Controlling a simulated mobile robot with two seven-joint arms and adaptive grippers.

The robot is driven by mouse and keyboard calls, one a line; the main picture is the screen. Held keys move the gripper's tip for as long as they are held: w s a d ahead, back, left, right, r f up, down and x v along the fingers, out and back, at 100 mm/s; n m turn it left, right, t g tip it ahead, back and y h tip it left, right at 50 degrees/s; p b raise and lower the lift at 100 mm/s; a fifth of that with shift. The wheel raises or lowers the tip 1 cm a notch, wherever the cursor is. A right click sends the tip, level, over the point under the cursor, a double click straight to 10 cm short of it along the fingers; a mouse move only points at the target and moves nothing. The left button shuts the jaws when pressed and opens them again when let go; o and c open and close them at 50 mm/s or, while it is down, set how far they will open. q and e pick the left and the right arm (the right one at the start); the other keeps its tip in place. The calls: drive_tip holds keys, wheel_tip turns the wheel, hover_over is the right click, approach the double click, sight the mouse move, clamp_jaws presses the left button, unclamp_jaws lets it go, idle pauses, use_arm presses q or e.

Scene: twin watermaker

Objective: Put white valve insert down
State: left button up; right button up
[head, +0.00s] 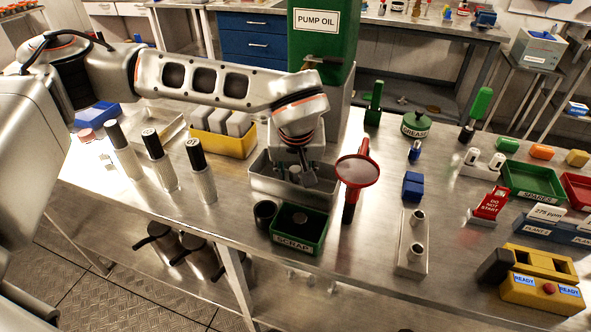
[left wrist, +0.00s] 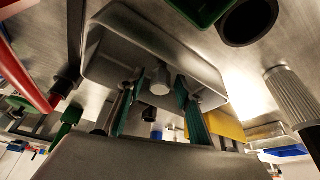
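My left gripper (head: 297,178) reaches down into a grey metal tray (head: 262,188) in the middle of the bench. In the left wrist view its two green-padded fingers (left wrist: 160,92) stand apart, with a visible gap between them. A small pale cylindrical piece (left wrist: 160,77), likely the white valve insert, shows between and beyond the fingertips, inside the tray (left wrist: 130,35). The fingers do not appear to touch it. In the head view the gripper and tray wall hide most of this piece. My right gripper is in neither view.
A green SCRAP bin (head: 300,228) and a dark cup (head: 265,213) stand in front of the tray. A red-rimmed magnifier (head: 357,172) stands close on the right. White-grey cylinders (head: 200,170) stand left; a yellow bin (head: 225,143) is behind. The PUMP OIL tank (head: 322,45) rises behind.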

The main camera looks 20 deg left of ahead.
use_arm(q)
drive_tip(key=shift+r, duration=0.35)
drive_tip(key=p+v, duration=0.1)
drive_tip(key=v, duration=1)
drive_tip(key=shift+r, duration=0.3)
drive_tip(key=shift+s, duration=0.15)
